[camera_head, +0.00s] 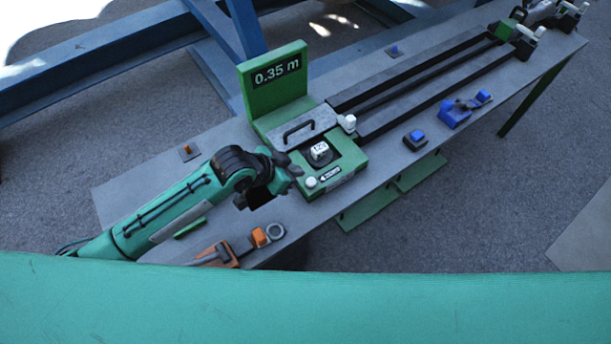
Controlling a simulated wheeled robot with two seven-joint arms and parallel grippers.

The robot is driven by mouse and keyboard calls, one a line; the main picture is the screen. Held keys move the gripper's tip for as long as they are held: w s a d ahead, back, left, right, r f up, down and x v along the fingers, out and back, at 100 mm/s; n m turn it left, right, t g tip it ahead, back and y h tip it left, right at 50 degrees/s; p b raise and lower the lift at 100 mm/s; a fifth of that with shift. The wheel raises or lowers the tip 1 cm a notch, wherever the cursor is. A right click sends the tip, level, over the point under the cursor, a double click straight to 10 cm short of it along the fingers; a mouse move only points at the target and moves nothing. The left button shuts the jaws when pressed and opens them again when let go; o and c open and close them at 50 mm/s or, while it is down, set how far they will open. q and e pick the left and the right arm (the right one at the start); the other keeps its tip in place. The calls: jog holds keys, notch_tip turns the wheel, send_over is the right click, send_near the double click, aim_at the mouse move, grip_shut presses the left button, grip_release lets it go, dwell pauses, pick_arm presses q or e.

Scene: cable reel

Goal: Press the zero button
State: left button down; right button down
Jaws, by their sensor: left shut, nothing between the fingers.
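The green measuring unit (349,172) sits on the grey bench. Its upright display (276,77) reads "0.35 m". A round white button (311,182) is on the unit's near left corner, beside a small dark label. I take it to be the zero button, but the label is too small to read. A white block marked with figures (320,149) sits on a dark base on the unit. My left gripper (293,167) is shut and empty, just above and left of the white button; contact cannot be told. My right gripper is out of view.
Orange-handled tools (259,237) lie at the bench's near left. Dark rails (430,75) run to the far right. Blue parts (456,114) lie along the near edge. A silver handled plate (302,128) lies behind the button. Blue beams (130,45) stand behind.

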aim_at(314, 180)
pick_arm(q)
jog(key=p+x, duration=0.1)
jog(key=x, duration=0.3)
jog(key=shift+w+d+f, duration=0.2)
jog(key=shift+w+d, duration=0.05)
notch_tip(314, 180, down, 3)
jog(key=shift+s+f+p, duration=0.1)
jog(key=shift+f+p, duration=0.05)
jog(key=shift+p, duration=0.35)
jog(key=shift+f, duration=0.4)
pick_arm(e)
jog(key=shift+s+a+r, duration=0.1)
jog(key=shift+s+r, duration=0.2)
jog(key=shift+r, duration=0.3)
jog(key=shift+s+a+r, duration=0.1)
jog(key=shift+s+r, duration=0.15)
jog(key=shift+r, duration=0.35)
pick_arm(q)
jog(key=shift+f, duration=0.1)
